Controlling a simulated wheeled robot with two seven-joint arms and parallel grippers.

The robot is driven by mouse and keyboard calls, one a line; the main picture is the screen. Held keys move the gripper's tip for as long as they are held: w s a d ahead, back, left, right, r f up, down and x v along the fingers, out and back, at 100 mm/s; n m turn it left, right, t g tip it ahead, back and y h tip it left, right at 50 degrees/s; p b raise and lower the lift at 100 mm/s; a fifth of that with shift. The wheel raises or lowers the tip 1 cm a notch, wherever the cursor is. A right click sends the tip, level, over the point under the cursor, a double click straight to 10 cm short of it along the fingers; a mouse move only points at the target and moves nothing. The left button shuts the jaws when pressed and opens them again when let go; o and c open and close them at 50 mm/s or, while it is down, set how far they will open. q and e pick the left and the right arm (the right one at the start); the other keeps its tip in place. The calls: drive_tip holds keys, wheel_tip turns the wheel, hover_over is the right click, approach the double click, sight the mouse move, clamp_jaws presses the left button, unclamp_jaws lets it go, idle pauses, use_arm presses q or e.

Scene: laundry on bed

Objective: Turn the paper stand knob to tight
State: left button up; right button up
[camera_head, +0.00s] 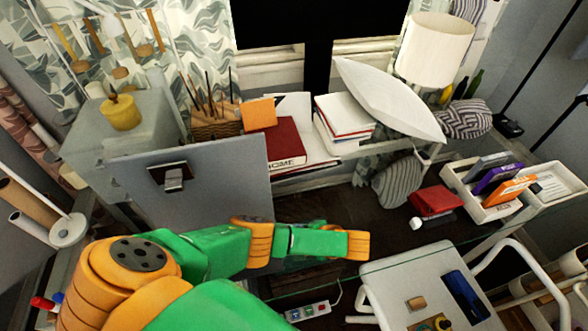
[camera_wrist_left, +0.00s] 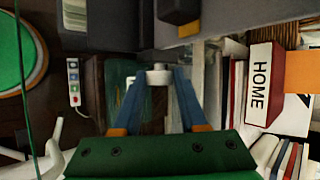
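The likely paper stand stands at the far left in the head view, with paper rolls (camera_head: 22,228) and a white round end piece (camera_head: 66,230). I cannot make out its knob for sure. My left arm reaches across to the right, and my left gripper (camera_head: 357,245) is over the floor in front of the grey panel; its fingertips do not show there. In the left wrist view the blue fingers of my left gripper (camera_wrist_left: 160,88) are apart. A small white round piece (camera_wrist_left: 158,76) appears between their tips; contact cannot be told. My right gripper is not in view.
The grey panel (camera_head: 205,185) stands behind my left arm. A power strip (camera_head: 308,311) lies on the floor. A white chair (camera_head: 400,285) is at the lower right. A white organizer (camera_head: 490,210) with several boxes stands at right. A red box (camera_head: 436,200) is near it.

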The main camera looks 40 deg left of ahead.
use_arm(q)
clamp_jaws()
drive_tip(key=shift+r+g+h+p, duration=0.2)
drive_tip(key=shift+g+h+p, duration=0.1)
drive_tip(key=shift+p, duration=0.25)
drive_tip(key=shift+a+m+g+h+p, duration=0.1)
drive_tip(key=shift+m+g+h+p, duration=0.2)
drive_tip(key=shift+g+h+p, duration=0.15)
drive_tip(key=shift+w+a+g+h, duration=0.1)
drive_tip(key=shift+w+g+h, duration=0.1)
drive_tip(key=shift+g+h, duration=0.45)
drive_tip(key=shift+a+f+m+g+h, duration=0.1)
drive_tip(key=shift+m+g+h, duration=0.25)
drive_tip(key=shift+h, duration=0.45)
drive_tip(key=o, duration=0.8)
unclamp_jaws()
drive_tip(key=shift+w, duration=0.1)
